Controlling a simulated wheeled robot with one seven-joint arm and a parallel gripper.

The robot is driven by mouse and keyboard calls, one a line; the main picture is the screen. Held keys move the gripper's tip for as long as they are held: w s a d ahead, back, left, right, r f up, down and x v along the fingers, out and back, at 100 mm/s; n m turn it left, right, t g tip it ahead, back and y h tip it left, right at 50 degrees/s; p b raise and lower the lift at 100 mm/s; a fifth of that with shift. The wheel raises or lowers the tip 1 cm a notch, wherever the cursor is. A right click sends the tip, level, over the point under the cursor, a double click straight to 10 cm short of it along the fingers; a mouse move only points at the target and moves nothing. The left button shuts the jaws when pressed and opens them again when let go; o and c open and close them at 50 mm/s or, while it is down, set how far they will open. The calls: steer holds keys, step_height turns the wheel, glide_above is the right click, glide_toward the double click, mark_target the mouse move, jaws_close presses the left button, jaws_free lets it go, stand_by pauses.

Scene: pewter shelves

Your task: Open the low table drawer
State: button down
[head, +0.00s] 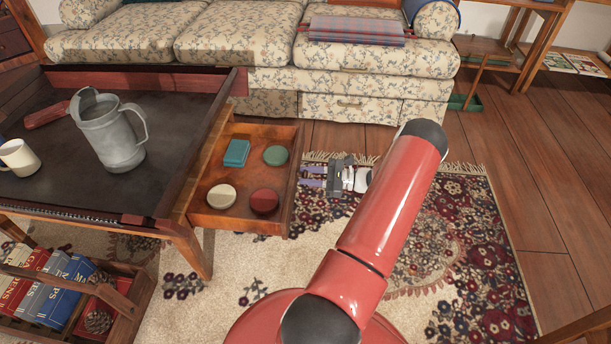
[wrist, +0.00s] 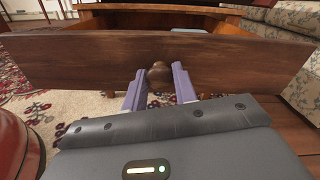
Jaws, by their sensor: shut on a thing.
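The low table (head: 176,225) stands at the left in the head view. Its drawer (head: 283,212) is pulled out to the right, and its inside shows. The drawer front (wrist: 75,62) spans the wrist view with a round wooden knob (wrist: 159,73) in the middle. My gripper (head: 312,176) is at the outer face of the drawer front. In the wrist view its two purple fingers (wrist: 158,84) are shut on the knob, one on each side.
The drawer holds a teal box (head: 236,153), a green round tin (head: 275,155), a white one (head: 221,196) and a red one (head: 264,201). A metal pitcher (head: 112,131) and mug (head: 18,157) stand on the table. A floral sofa (head: 230,40) is behind. Rug (head: 470,240) lies clear at right.

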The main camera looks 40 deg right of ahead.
steer(key=c, duration=1.1)
jaws_free()
steer(key=shift+d, duration=0.1)
steer(key=v, duration=0.7)
steer(key=shift+s+d, duration=0.15)
steer(key=shift+s, duration=0.2)
